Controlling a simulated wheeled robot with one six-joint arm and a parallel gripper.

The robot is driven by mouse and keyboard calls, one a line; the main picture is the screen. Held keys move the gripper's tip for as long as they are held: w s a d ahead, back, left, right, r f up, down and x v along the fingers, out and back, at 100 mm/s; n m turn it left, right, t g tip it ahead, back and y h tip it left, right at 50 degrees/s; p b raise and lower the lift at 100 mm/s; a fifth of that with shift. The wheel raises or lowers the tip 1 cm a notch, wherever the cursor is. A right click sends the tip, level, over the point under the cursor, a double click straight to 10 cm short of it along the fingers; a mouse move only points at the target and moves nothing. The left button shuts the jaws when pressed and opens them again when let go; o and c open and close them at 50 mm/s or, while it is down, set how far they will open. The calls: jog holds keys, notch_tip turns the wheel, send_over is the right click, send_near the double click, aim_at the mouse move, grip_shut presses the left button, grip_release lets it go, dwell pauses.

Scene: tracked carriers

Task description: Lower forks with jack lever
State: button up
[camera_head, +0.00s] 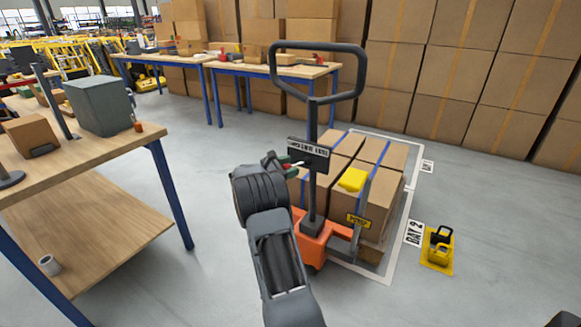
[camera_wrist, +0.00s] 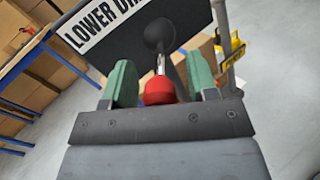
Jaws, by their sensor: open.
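The orange pallet jack (camera_head: 312,240) stands right of centre in the head view, with its dark loop handle (camera_head: 318,46) upright. A dark label plate (camera_head: 309,152) on its column shows as a "LOWER DRI…" sign (camera_wrist: 110,22) in the wrist view, cut off at the top. The jack lever (camera_wrist: 160,62) is a metal rod from a black base, ending in a red knob (camera_wrist: 159,92). My gripper (camera_head: 283,164) is at the lever. Its green-padded fingers (camera_wrist: 161,86) are open on either side of the knob, with gaps visible. The forks are hidden.
Strapped cartons (camera_head: 375,190) sit on the jack's load side, inside a white floor outline. A yellow floor block (camera_head: 438,250) stands right. A workbench (camera_head: 90,150) is left; open floor lies between.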

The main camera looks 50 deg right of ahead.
jog(key=p+v, duration=0.2)
jog(key=v, duration=1.1)
jog(key=shift+a+p, duration=0.2)
jog(key=shift+p, duration=0.1)
jog(key=shift+r, duration=0.1)
